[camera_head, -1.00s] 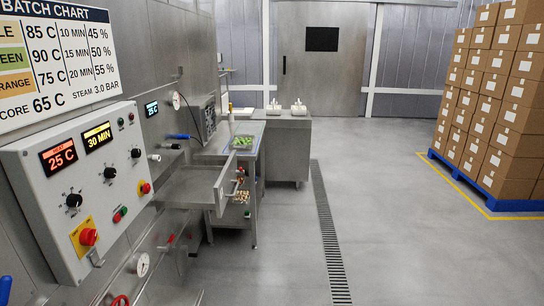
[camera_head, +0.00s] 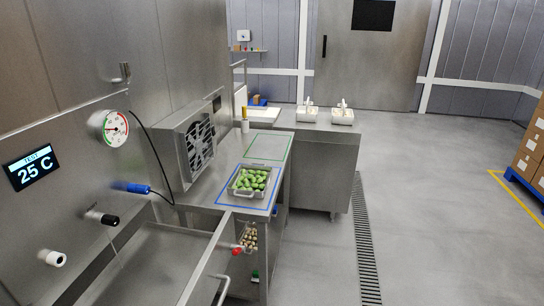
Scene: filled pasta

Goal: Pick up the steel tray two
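A steel tray (camera_head: 235,191) holding green filled pasta sits inside a blue outlined rectangle on the steel counter (camera_head: 226,180), just right of the fan unit. Its handle shows at the near end. I cannot read any label that marks it as tray two. A lower shelf beneath the counter holds pale round pieces (camera_head: 249,238), partly hidden by the counter's front. My gripper is not in view.
An open steel drawer or basin (camera_head: 150,255) sticks out in the near left. A green outlined rectangle (camera_head: 268,148) on the counter is empty. Two white containers (camera_head: 342,116) stand farther back.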

